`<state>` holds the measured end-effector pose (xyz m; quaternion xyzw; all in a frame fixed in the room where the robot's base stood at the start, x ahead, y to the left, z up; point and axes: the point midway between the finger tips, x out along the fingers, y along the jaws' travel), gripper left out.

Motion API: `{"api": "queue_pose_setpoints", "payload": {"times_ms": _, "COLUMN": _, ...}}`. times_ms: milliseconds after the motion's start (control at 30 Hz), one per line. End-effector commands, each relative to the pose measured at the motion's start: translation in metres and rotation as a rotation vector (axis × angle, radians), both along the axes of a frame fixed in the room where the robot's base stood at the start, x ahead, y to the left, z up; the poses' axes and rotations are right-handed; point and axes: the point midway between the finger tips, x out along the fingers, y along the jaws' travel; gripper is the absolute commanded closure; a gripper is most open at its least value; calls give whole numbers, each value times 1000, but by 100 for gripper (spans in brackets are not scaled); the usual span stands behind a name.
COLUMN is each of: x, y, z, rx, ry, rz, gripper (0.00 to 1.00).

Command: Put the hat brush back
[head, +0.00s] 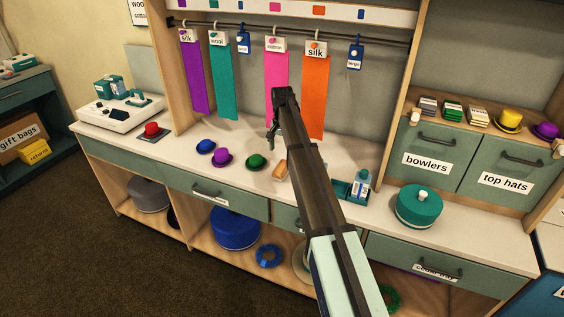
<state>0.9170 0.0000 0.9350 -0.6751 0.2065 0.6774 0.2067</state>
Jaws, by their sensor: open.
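A small tan, wooden-looking block (280,169) lies on the white counter in the middle of the head view. It looks like the hat brush, but its bristles cannot be made out. My arm passes just to its right and may hide part of it. My gripper (270,146) is open and empty, pointing down above the counter, up and left of the tan block and apart from it. A low teal holder (340,189) stands right of my arm, partly hidden by it; I cannot tell what it is for.
A teal bottle (361,184) and a round teal box (419,206) stand to the right. Coloured cloth strips hang behind, including an orange one (314,95). The front left counter is clear.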

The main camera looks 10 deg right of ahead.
Motion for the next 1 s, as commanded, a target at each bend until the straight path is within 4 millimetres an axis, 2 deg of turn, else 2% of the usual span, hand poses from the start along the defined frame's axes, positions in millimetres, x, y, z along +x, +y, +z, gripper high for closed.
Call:
{"api": "queue_pose_setpoints", "payload": {"times_ms": 100, "x": 1, "y": 0, "z": 15, "rx": -1, "ry": -1, "rz": 0, "gripper": 23}}
{"api": "queue_pose_setpoints", "payload": {"times_ms": 300, "x": 0, "y": 0, "z": 28, "rx": 0, "ry": 0, "rz": 0, "gripper": 23}}
{"api": "queue_pose_setpoints", "payload": {"times_ms": 767, "x": -3, "y": 0, "z": 28, "rx": -1, "ry": 3, "rz": 3, "gripper": 23}}
{"api": "queue_pose_setpoints", "payload": {"times_ms": 867, "x": -18, "y": -3, "z": 20, "rx": -13, "ry": 23, "rz": 21, "gripper": 23}}
{"api": "queue_pose_setpoints", "payload": {"times_ms": 967, "x": -52, "y": -9, "z": 5, "rx": -41, "ry": 68, "rz": 65, "gripper": 23}}
{"api": "queue_pose_setpoints", "payload": {"times_ms": 1000, "x": -69, "y": -13, "z": -3, "rx": -54, "ry": 92, "rz": 89, "gripper": 23}}
